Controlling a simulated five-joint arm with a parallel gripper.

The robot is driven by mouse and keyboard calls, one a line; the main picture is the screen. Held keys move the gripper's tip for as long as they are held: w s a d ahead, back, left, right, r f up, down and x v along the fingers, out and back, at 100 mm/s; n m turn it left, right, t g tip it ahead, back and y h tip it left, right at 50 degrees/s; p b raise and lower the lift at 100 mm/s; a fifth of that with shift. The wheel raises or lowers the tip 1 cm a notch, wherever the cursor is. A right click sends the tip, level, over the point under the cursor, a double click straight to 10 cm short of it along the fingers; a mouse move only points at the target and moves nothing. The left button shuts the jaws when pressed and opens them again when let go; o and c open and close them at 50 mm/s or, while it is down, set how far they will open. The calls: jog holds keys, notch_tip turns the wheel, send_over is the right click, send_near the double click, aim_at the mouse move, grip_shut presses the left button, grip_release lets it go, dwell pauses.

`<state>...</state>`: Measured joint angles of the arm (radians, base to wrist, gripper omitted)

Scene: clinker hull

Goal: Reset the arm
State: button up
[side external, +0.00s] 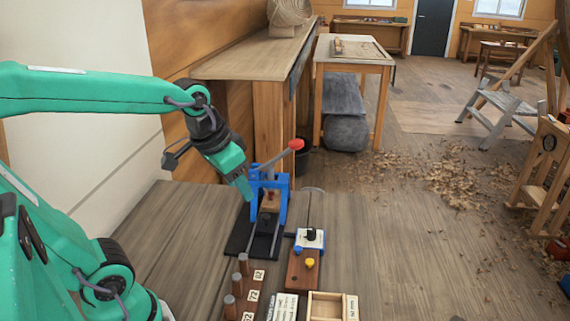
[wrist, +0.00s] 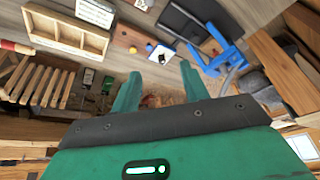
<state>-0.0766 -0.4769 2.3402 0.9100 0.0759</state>
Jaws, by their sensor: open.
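My green arm reaches in from the left in the side view. My gripper (side external: 243,186) hangs tilted downward, just left of a blue press-like fixture (side external: 284,192) with a red-knobbed lever. I cannot tell whether it touches the fixture. In the wrist view my gripper (wrist: 158,84) has its two green fingers apart, with nothing held between them. The blue fixture also shows in the wrist view (wrist: 222,62), to the right of the fingers.
A wooden block (side external: 303,268) with a yellow knob stands right of the fixture. Several upright pegs with number tags and an open wooden tray (side external: 326,307) are at the front. The bench (side external: 400,230) is clear to the right. A tall wooden counter (side external: 258,58) stands behind.

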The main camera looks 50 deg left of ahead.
jog(key=shift+t, duration=0.7)
jog(key=shift+s+d, duration=0.35)
jog(key=shift+s, duration=0.5)
jog(key=shift+s+d, duration=0.35)
jog(key=shift+s, duration=0.5)
jog(key=shift+s+d, duration=0.35)
jog(key=shift+s, duration=0.5)
